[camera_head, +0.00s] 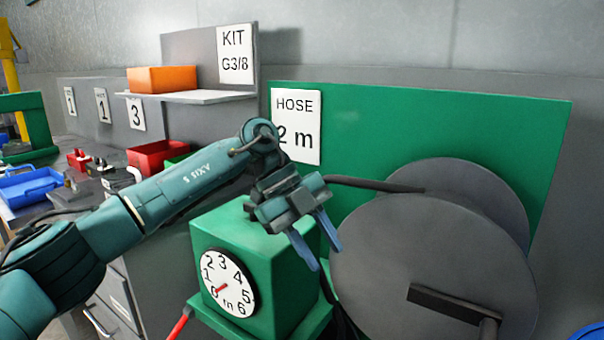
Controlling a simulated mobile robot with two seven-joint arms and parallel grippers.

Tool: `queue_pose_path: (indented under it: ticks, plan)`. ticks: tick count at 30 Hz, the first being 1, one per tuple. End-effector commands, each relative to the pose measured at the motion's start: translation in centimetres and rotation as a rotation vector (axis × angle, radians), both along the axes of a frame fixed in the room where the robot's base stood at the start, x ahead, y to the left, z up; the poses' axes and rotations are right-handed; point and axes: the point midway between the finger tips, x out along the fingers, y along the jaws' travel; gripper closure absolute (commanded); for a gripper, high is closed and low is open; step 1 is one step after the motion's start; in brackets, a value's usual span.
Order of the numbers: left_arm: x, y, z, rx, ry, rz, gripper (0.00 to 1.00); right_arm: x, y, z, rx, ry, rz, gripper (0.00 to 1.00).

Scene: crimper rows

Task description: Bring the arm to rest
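My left arm (165,190) comes in from the left and reaches across the bench to the middle of the view. My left gripper (316,247) points down in front of the right side of the green meter box (275,262). Its two blue fingers are apart, with nothing seen between them. I cannot tell whether the fingers touch the box. My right gripper is not in view.
A grey hose reel (400,255) with a crank stands at the right before a green panel (440,125). The sign "HOSE 2 m" (296,108) is partly hidden by my arm. An orange bin (162,79) sits on a shelf; red bin (150,158) and blue bin (28,187) lie left.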

Motion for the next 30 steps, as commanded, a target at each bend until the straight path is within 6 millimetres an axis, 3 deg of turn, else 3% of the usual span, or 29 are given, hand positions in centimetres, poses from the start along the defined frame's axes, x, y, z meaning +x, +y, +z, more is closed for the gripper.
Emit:
queue_pose_path:
  ticks: [1, 6, 10, 14, 19, 23, 26, 30]
  plan:
    - [-1.3, -1.8, -1.3, -0.111, 0.038, -0.04, 0.65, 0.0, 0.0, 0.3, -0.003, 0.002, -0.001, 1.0]
    - [-4.6, -6.7, -2.9, -0.5, 0.119, -0.086, 0.65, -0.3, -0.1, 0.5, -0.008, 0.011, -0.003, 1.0]
    - [-6.4, -8.8, -2.8, -0.783, 0.17, -0.033, 0.65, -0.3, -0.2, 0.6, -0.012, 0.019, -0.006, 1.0]
    - [-7.0, -9.5, -2.4, -1.039, 0.206, 0.093, 0.65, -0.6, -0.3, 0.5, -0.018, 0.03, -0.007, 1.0]
    - [-6.4, -8.2, -2.5, -1.301, 0.232, 0.351, 0.65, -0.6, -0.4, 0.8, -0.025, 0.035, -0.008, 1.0]
    - [-5.4, -5.9, -3.9, -1.425, 0.24, 0.608, 0.65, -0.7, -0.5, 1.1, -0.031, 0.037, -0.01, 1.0]
    - [-4.7, -3.5, -5.8, -1.473, 0.241, 0.826, 0.65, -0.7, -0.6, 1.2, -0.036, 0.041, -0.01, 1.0]
    - [-4.5, 0.5, -9.9, -1.459, 0.238, 1.144, 0.65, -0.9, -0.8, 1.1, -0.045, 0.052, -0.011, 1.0]
